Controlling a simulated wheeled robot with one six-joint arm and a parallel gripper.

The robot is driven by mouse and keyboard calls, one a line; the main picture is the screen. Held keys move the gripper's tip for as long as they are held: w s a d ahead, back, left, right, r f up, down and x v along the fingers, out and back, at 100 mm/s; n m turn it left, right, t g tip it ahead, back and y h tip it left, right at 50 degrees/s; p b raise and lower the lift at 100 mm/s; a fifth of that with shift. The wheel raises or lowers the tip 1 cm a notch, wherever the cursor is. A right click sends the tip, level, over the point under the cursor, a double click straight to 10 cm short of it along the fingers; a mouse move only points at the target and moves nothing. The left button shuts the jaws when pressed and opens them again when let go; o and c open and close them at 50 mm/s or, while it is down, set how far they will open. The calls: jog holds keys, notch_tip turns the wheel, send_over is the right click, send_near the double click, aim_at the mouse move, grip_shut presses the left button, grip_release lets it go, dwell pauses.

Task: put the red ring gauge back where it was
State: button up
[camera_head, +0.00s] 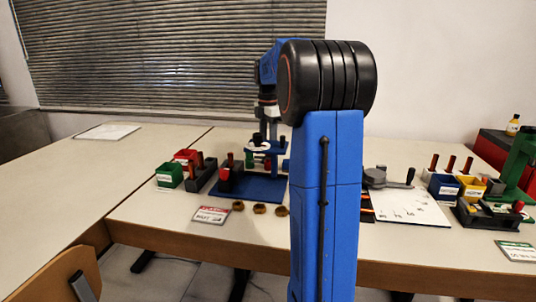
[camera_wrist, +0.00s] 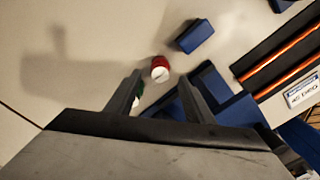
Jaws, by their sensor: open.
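In the wrist view a small round red piece with a white top (camera_wrist: 160,70) lies ahead of my gripper (camera_wrist: 160,75), between the lines of its two fingertips. It may be the red ring gauge, but I cannot make out a hole in it. My gripper is open, its dark fingers apart, with nothing seen held between them. A bit of green shows beside the left finger. In the head view my arm reaches over the blue rig base (camera_head: 258,188), which bears a white ring-like part (camera_head: 258,147). The gripper's fingertips are too small to make out there.
Several brass rings (camera_head: 259,208) lie before the rig. Green (camera_head: 169,176) and red (camera_head: 182,154) bins stand left. A white board (camera_head: 410,208), a yellow bin (camera_head: 471,188) and a green stand (camera_head: 518,165) are right. A blue block (camera_wrist: 195,36) is near the gripper. The left table is mostly clear.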

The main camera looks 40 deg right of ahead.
notch_tip(320, 180, up, 7)
dwell(0.3)
dwell(0.5)
